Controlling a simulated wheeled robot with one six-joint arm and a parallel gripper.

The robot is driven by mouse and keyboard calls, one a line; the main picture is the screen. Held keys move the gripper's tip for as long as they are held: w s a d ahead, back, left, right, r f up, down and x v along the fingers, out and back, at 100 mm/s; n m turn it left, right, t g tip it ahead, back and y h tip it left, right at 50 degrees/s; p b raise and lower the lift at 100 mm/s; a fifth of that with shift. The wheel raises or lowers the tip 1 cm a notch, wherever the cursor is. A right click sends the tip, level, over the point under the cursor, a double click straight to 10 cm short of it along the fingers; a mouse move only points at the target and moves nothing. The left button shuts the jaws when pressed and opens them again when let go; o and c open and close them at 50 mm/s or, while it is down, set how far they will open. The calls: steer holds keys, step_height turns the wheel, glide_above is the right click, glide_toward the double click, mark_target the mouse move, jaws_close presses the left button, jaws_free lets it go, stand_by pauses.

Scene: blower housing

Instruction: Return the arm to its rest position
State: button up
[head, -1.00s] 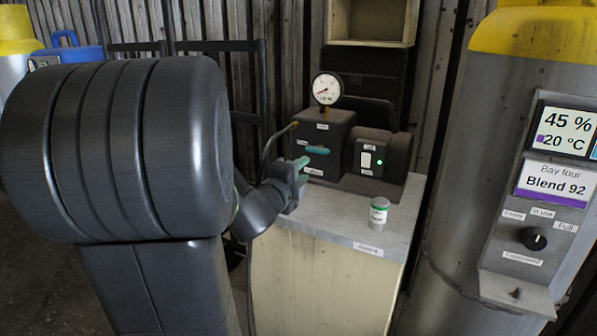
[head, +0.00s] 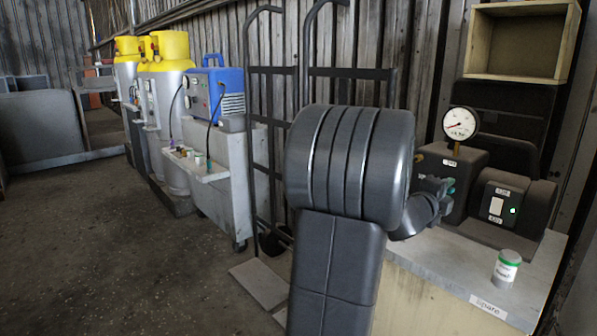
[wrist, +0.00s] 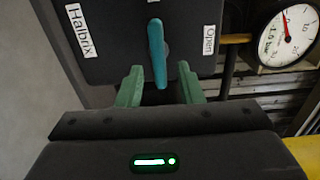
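My gripper (head: 446,188) is in front of the dark blower box (head: 462,163) on the bench in the head view. In the wrist view its two green fingers (wrist: 159,84) stand apart, open. A teal lever (wrist: 157,52) on the box face shows between them in the picture, with a gap on each side. I cannot tell how far the fingertips are from the box. The box carries labels reading "Halbrix" and "Open". My arm is stretched out towards the bench, and the gripper partly hides the box front.
A pressure gauge (head: 461,123) stands above the box. A switch unit with a green light (head: 512,211) and a small white can (head: 505,268) are on the bench (head: 430,262). Hand trucks (head: 270,130), a blue machine (head: 214,92) and yellow-topped cylinders (head: 171,85) stand left. The left floor is clear.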

steer(key=shift+x, duration=0.85)
steer(key=shift+s+a, duration=0.1)
steer(key=shift+a, duration=0.05)
